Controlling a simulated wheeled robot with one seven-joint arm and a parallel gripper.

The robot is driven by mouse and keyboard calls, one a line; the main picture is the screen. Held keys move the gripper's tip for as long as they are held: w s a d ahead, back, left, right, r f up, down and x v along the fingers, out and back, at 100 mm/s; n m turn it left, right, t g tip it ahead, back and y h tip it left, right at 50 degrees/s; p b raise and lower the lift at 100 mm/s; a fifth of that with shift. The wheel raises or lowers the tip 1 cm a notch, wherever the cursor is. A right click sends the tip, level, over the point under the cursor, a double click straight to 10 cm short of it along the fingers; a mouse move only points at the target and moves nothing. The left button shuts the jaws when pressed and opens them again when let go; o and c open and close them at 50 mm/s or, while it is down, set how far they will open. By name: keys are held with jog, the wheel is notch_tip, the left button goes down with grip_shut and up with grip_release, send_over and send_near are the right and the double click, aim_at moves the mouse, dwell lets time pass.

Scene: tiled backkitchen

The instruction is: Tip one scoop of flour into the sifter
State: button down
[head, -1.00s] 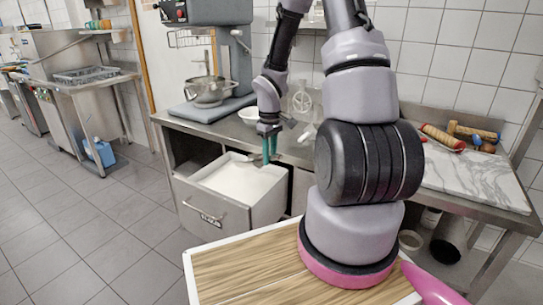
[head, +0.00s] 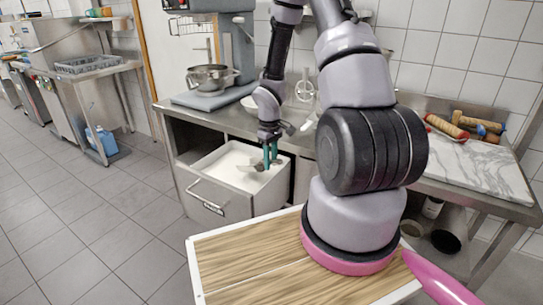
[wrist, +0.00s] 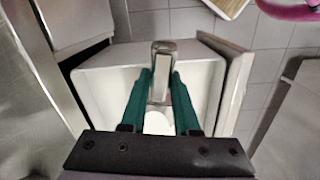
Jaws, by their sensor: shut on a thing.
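My gripper (head: 270,162) is over the right part of the open flour bin (head: 218,206), its green fingers pointing down. In the wrist view my gripper (wrist: 160,98) is shut on the metal handle of the scoop (wrist: 161,62). The grey scoop (head: 251,167) shows just left of the fingers in the head view, at or just above the white flour (head: 226,163). How much flour it holds is not clear. A pale round spoked thing (head: 304,91) on the counter behind my arm may be the sifter; I cannot tell for sure.
A white bowl (head: 249,104) stands on the steel counter behind the bin. A mixer with a metal bowl (head: 211,77) is to its left. Rolling pins (head: 446,127) and a marble slab (head: 470,168) lie at right. A wooden board top (head: 240,262) is in front.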

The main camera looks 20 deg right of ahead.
aim_at(263, 168)
jog(key=shift+w+a+f, duration=0.15)
jog(key=shift+w+f, duration=0.1)
jog(key=shift+f, duration=0.75)
jog(key=shift+w+a+f, duration=0.1)
jog(key=shift+w+f, duration=0.1)
jog(key=shift+f, duration=0.75)
jog(key=shift+f, duration=0.3)
jog(key=shift+w, duration=0.2)
jog(key=shift+w+a+r, duration=0.1)
jog(key=shift+w+a, duration=0.15)
jog(key=shift+w, duration=0.15)
jog(key=shift+w, duration=0.15)
jog(key=shift+w+a+f, duration=0.2)
jog(key=shift+w+a, duration=0.05)
jog(key=shift+w, duration=0.1)
jog(key=shift+w+a+r, duration=0.1)
jog(key=shift+w+a, duration=0.2)
jog(key=shift+w, duration=0.25)
jog(key=shift+r, duration=0.15)
